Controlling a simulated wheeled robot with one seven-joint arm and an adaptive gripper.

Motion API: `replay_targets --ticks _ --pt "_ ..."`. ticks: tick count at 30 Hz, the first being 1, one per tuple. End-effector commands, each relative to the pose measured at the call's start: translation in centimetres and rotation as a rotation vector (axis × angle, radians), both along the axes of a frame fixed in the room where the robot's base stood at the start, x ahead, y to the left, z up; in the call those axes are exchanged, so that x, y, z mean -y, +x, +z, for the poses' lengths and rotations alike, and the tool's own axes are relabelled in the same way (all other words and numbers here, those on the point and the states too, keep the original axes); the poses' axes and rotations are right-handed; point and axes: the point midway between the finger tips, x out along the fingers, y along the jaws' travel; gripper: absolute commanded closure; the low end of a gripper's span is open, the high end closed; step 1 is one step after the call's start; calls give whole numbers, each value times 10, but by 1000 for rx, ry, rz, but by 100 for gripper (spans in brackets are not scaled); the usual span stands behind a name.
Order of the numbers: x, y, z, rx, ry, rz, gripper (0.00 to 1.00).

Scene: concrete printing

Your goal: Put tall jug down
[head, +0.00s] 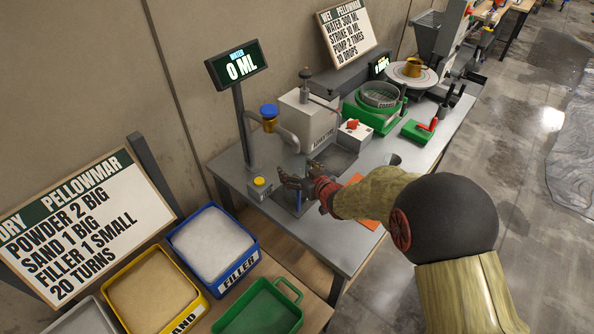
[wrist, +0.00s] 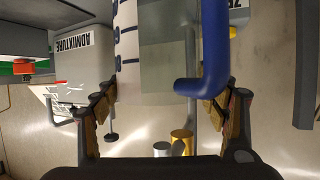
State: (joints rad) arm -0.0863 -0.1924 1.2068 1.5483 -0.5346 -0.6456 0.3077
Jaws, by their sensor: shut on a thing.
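The tall jug (wrist: 165,55) is clear with blue marks on its side and a blue handle (wrist: 213,50). In the wrist view it stands between the fingers of my gripper (wrist: 160,103), which is shut on it. In the head view my gripper (head: 291,182) is over the left end of the grey worktable, near the water tap.
The water display (head: 238,65) reads 0 ML, on a post beside a blue-topped tap (head: 269,112). A yellow button box (head: 259,188) is just left of my gripper. The white admixture box (head: 308,120) stands behind. An orange mat (head: 372,222) lies partly under my arm.

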Motion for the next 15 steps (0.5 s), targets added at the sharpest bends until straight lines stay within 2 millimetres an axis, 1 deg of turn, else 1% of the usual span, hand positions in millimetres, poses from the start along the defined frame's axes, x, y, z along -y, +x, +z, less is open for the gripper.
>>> replay_targets --ticks 7,11,12,15 --pt "0 1 0 4 0 -1 71" --pt "0 1 -4 4 0 -1 71" --pt "0 1 -4 3 1 0 25" --pt "0 1 -3 3 1 0 19"
